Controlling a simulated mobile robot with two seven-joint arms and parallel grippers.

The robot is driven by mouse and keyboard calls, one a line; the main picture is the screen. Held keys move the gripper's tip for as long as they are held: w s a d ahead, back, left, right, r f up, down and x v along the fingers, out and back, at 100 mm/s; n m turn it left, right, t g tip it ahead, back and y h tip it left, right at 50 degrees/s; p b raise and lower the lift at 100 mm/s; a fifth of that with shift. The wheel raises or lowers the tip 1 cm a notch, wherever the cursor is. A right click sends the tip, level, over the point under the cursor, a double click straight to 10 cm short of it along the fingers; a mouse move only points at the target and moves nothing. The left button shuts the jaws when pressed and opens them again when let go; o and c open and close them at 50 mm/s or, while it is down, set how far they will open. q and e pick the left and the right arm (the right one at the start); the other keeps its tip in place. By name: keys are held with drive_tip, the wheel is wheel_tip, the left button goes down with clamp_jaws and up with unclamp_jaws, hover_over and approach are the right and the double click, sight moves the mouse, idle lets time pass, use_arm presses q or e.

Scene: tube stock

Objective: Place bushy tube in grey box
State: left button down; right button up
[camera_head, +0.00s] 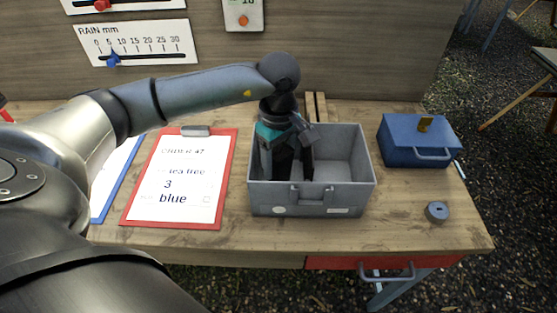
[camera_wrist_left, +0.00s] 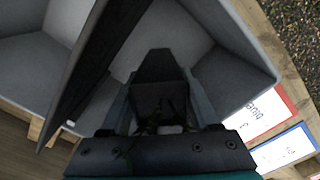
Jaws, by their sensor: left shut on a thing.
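The grey box (camera_head: 345,188) stands open on the bench. My left gripper (camera_head: 292,172) reaches down into its left part, with the fingers below the rim. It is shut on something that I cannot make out. In the left wrist view, my dark gripper (camera_wrist_left: 160,100) shows between the pale walls of the grey box (camera_wrist_left: 235,70). I cannot pick out a bushy tube in either view; the fingers and box front may hide it. My right gripper is not in view.
A red clipboard (camera_head: 129,213) with a written sheet lies left of the box, over a blue one (camera_head: 106,205). A blue case (camera_head: 395,155) and a small grey-blue round piece (camera_head: 437,212) lie to the right. The bench front is mostly clear.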

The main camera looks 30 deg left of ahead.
use_arm(q)
drive_tip(key=shift+c, duration=0.6)
unclamp_jaws()
drive_tip(key=shift+f, duration=0.1)
wheel_tip(320, 180, up, 12)
drive_tip(key=shift+r+p, duration=0.2)
drive_tip(key=shift+p, duration=0.4)
